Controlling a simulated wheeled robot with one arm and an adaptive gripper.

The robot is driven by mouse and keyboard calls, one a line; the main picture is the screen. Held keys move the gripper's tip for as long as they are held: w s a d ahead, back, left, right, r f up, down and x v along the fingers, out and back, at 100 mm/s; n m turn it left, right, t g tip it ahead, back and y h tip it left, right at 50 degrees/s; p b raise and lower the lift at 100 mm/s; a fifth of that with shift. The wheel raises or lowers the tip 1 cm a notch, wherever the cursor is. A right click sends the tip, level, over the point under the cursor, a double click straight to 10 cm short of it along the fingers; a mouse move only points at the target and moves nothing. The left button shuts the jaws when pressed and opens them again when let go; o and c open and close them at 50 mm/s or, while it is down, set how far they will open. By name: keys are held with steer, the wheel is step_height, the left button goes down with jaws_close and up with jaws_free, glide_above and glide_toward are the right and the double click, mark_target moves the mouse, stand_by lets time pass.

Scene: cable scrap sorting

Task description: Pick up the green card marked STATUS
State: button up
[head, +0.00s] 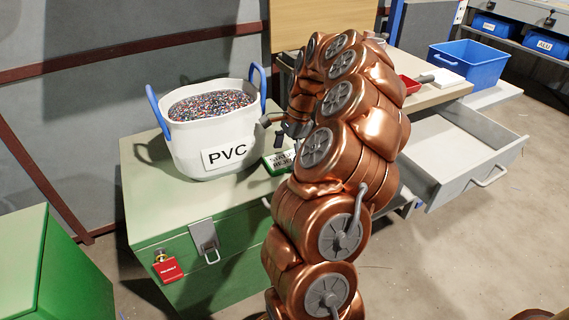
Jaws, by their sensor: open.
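The green card (279,161) with a white label lies on top of a green chest, just right of the white PVC bucket. My gripper (273,131) is open, above the card and beside the bucket's right side. The gripper's base is partly hidden by the arm. I see no contact between the fingers and the card.
The white bucket (211,137) with blue handles holds coloured granules on the chest (170,220). A red padlock (167,268) hangs at the chest's front. An open grey drawer (455,153) juts out at right. A blue bin (468,64) stands behind it.

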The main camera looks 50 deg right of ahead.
steer(key=c, duration=1.2)
steer(key=shift+o, duration=0.2)
